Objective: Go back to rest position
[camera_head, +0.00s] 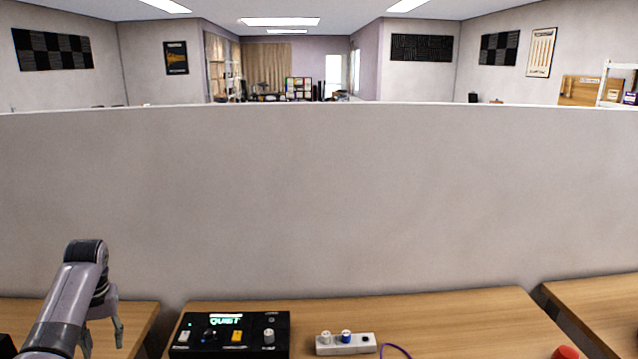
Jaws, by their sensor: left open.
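My left gripper (103,340) is at the lower left of the head view, at the end of my grey arm. Its fingers point down and are apart, with nothing seen between them. It is to the left of the black control box and apart from it. My right gripper does not show in this view.
A wooden table (440,312) carries a black control box (262,322) with a lit green display, a white block (362,346) with knobs, a purple cable (398,349) and a red object (566,352). A grey partition (320,200) stands behind. Another table (600,305) is at right.

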